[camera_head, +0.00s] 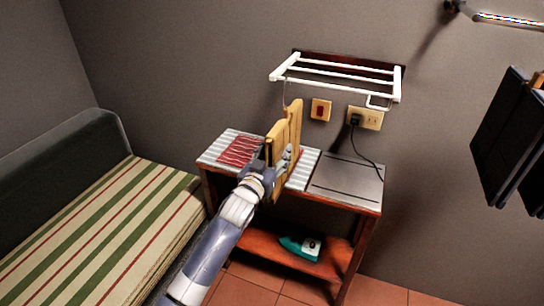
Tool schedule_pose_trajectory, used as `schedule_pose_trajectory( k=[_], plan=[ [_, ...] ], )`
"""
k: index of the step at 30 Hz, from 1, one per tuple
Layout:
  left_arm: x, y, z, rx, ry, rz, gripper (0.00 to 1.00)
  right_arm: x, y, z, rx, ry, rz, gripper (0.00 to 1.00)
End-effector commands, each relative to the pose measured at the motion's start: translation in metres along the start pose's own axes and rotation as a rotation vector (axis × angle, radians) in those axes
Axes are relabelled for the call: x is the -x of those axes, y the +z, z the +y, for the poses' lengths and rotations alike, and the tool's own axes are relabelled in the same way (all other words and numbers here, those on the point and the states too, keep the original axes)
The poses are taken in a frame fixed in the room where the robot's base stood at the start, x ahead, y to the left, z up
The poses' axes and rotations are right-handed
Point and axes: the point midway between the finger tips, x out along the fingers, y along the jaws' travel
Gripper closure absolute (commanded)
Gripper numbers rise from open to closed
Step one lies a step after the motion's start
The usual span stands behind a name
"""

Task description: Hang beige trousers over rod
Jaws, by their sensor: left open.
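The beige trousers (293,125) show as a stiff, folded tan piece standing upright in the middle of the view. They are just below the front left of the white wall rack (335,87); I cannot tell whether they touch it. My left gripper (281,160) is open, right at the trousers. Its fingers overlap their lower half, and part of the cloth is hidden behind them. A metal rod (510,20) sticks out at the upper right, apart from the trousers. My right gripper is not in view.
An ironing table (345,182) stands under the rack, with a teal iron (298,246) on its lower shelf. A plug and cord (357,135) hang from the wall outlet. Dark garments (505,140) hang at the right. A striped bed (95,230) fills the left.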

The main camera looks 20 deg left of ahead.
Motion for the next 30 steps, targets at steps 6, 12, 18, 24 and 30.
schedule_pose_trajectory(
  k=[6,12,18,24,30],
  plan=[
    [0.023,-0.001,0.000,0.001,0.001,0.003,0.52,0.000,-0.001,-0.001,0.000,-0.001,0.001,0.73],
    [0.064,-0.001,0.000,-0.001,0.001,0.004,0.52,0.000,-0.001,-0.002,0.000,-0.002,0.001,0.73],
    [0.099,-0.001,0.000,0.000,0.001,0.005,0.52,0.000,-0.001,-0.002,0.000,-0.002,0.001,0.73],
    [0.116,-0.003,0.000,0.000,0.000,0.007,0.52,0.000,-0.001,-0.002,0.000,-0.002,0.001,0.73],
    [0.119,-0.001,0.000,0.000,0.000,0.004,0.52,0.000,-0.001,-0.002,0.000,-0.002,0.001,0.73]
  ],
)
